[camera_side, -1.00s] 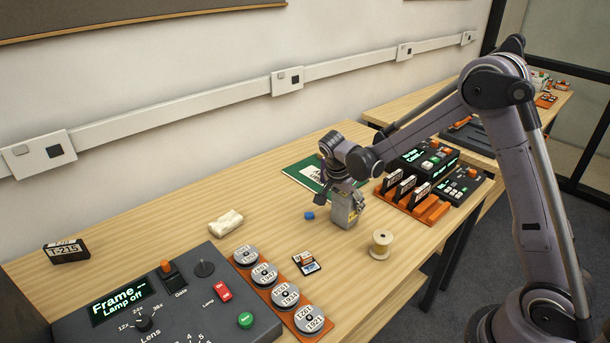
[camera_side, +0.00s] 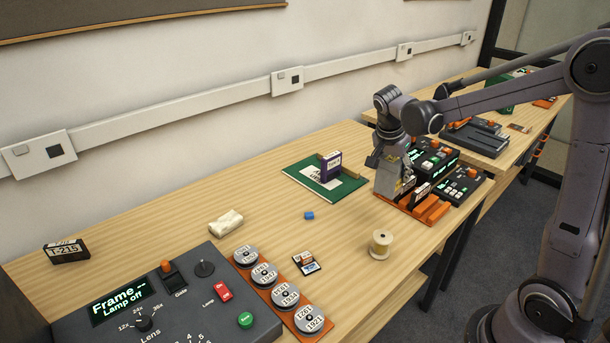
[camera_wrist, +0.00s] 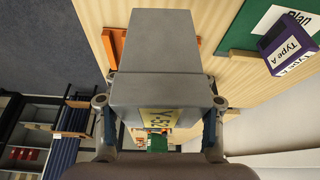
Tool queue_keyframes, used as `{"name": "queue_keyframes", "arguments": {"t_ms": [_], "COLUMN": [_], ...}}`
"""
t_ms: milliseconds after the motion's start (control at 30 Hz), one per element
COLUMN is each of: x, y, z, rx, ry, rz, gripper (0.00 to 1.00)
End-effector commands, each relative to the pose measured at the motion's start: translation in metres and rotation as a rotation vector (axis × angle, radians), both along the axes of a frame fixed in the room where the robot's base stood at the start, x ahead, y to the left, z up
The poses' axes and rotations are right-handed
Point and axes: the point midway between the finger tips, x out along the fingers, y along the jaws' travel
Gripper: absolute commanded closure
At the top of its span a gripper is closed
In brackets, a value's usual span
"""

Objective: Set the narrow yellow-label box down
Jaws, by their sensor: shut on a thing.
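The narrow yellow-label box (camera_side: 386,182) is grey, with a yellow label at its lower edge. My gripper (camera_side: 393,160) is shut on it. In the wrist view, the box (camera_wrist: 163,50) fills the middle between the two fingers of my gripper (camera_wrist: 160,100), and its yellow label (camera_wrist: 157,121) is partly visible. In the side view, the box is upright at the left end of the orange rack (camera_side: 431,209), in front of some of its black boxes. I cannot tell whether its underside touches the rack or the table.
A purple box (camera_side: 331,165) stands on the green mat (camera_side: 297,173) left of my gripper. A spool (camera_side: 381,244) and a blue block (camera_side: 309,215) are on the table. Dark consoles (camera_side: 465,183) stand behind and right of the rack.

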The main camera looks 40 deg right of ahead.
Motion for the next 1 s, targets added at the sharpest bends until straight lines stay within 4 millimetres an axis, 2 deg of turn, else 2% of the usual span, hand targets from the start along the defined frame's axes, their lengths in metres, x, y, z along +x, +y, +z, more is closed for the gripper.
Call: {"name": "queue_keyframes", "arguments": {"t_ms": [167, 300, 500, 600, 767, 1000], "x": [0.050, 0.101, 0.158, 0.173, 0.187, 0.208], "y": [0.018, 0.045, 0.083, 0.095, 0.110, 0.147], "z": [0.004, 0.005, 0.005, 0.005, 0.000, -0.026], "rx": [0.007, 0.009, 0.003, -0.001, -0.004, -0.004], "ry": [0.000, 0.002, 0.000, 0.000, -0.002, -0.001], "rz": [0.171, 0.362, 0.585, 0.653, 0.700, 0.704], "gripper": [0.85, 0.85, 0.85, 0.85, 0.85, 0.85]}}
